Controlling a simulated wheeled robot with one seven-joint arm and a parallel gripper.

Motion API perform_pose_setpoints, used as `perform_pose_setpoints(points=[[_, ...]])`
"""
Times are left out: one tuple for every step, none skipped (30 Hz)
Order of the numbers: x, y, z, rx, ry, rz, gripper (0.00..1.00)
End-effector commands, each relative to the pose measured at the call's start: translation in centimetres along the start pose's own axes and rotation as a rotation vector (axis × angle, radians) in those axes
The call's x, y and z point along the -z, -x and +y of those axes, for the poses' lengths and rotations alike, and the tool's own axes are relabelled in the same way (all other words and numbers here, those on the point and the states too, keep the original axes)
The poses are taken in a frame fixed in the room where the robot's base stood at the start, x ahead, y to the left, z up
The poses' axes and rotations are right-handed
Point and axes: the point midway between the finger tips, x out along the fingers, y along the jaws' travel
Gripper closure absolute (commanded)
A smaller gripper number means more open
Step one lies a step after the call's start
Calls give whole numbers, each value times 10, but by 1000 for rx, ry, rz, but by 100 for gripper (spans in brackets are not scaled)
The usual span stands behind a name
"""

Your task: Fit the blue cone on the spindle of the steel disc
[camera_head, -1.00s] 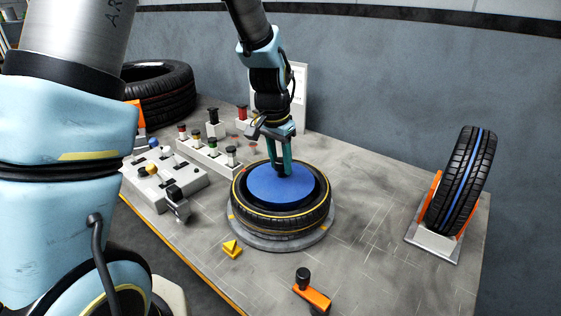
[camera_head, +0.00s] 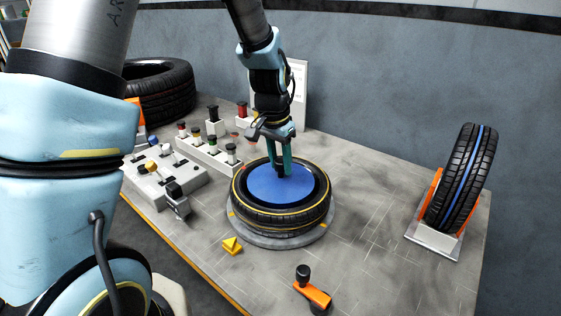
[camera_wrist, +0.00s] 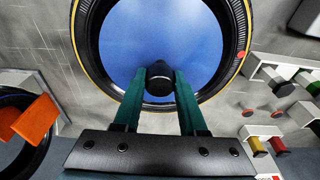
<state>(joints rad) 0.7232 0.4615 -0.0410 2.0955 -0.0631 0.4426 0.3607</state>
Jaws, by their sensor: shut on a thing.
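The blue cone (camera_head: 296,187) shows as a broad blue round face inside the tyre (camera_head: 262,216) in the head view. It fills most of the tyre's opening in the wrist view (camera_wrist: 165,40). My gripper (camera_head: 282,170) is above it with its green fingers shut on the black knob (camera_wrist: 158,80) at the cone's middle. The tyre lies flat on the grey steel disc (camera_head: 291,241), whose rim shows around its foot. The spindle is hidden under the cone and tyre, so I cannot tell how the cone sits on it.
Button and lever boxes (camera_head: 173,178) stand to the left. An upright tyre with a blue stripe (camera_head: 463,180) is in a stand at the right. A yellow wedge (camera_head: 232,246) and an orange crank (camera_head: 313,292) are in front. The bench between disc and stand is clear.

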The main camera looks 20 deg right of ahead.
Motion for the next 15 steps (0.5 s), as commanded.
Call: perform_pose_setpoints(points=[[0, 1, 0, 0, 0, 1, 100], [0, 1, 0, 0, 0, 1, 100], [0, 1, 0, 0, 0, 1, 100], [0, 1, 0, 0, 0, 1, 100], [0, 1, 0, 0, 0, 1, 100], [0, 0, 0, 0, 0, 1, 100], [0, 0, 0, 0, 0, 1, 100], [0, 0, 0, 0, 0, 1, 100], [0, -1, 0, 0, 0, 1, 100], [0, -2, 0, 0, 0, 1, 100], [0, -2, 0, 0, 0, 1, 100], [0, -4, 0, 0, 0, 1, 100], [0, -4, 0, 0, 0, 1, 100], [-1, -5, 0, 0, 0, 1, 100], [-1, -7, 0, 0, 0, 1, 100]])
